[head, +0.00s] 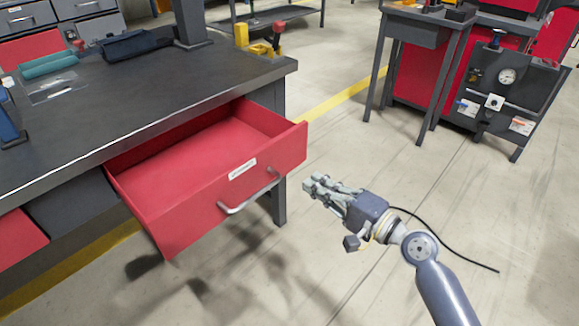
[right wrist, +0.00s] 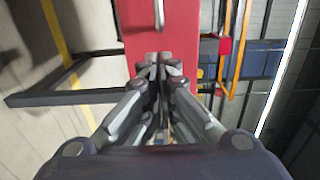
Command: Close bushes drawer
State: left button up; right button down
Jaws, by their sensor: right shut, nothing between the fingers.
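The red drawer (head: 245,185) is pulled well out from under the dark workbench top, and its inside looks empty. It has a white label (head: 242,169) and a silver bar handle (head: 250,192) on its front. My right gripper (head: 313,184) is shut and empty, in front of the drawer and a little to the right of the handle, apart from it. In the right wrist view the shut fingers (right wrist: 160,62) point toward the red drawer front (right wrist: 185,30), with part of the handle (right wrist: 158,12) at the top edge. My left gripper is out of view.
The workbench top (head: 130,100) holds a teal item (head: 48,64) and a yellow-and-red item (head: 262,46). A bench leg (head: 276,190) stands behind the drawer's right side. A side table (head: 425,30) and a gauge panel (head: 505,90) stand at the back right. Open floor surrounds my right arm.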

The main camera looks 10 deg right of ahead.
aim_at(280, 162)
jog(key=x, duration=0.7)
jog(key=shift+w+a, duration=0.1)
jog(key=shift+w, duration=0.05)
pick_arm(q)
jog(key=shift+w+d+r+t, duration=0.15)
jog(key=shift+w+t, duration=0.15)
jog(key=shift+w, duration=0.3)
pick_arm(e)
jog(key=shift+w+a, duration=0.35)
jog(key=shift+w, duration=0.1)
